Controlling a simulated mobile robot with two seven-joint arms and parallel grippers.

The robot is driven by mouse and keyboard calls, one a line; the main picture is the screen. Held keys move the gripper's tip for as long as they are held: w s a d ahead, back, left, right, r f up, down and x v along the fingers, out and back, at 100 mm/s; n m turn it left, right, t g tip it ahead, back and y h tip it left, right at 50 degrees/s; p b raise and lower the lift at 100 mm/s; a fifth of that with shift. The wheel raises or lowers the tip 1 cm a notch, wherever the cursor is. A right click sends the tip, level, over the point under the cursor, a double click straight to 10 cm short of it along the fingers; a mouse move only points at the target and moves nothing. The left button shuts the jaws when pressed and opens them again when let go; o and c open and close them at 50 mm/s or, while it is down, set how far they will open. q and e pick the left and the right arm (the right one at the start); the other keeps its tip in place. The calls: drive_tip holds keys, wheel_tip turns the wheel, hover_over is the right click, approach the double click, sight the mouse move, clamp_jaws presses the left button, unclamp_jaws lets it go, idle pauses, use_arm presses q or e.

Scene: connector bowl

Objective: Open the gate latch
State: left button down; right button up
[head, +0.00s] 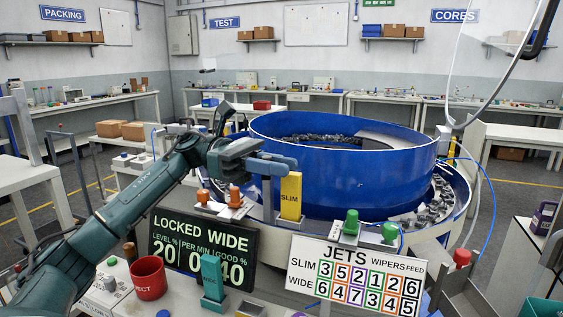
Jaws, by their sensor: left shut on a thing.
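My left gripper (262,157) reaches in from the left and is shut on the gate latch, a blue-grey bar (277,163) at the front left of the blue bowl (340,175). The fingers cover part of the latch, so its exact shape is hard to make out. A yellow plate marked SLIM (290,197) stands upright just right of and below the gripper. The dark display (203,250) in front reads LOCKED WIDE.
A white JETS board (355,275) stands in front of the bowl, with green knobs (351,222) above it. Orange knobs (235,197) sit below my left gripper.

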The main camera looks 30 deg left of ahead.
use_arm(q)
drive_tip(key=shift+s+a+r+m+g, duration=0.15)
drive_tip(key=shift+m+g, duration=0.25)
drive_tip(key=shift+g, duration=0.3)
drive_tip(key=c, duration=1.3)
unclamp_jaws()
drive_tip(key=shift+c, duration=0.2)
drive_tip(key=shift+a, duration=0.15)
drive_tip(key=a, duration=1.3)
drive_tip(key=shift+b, duration=0.4)
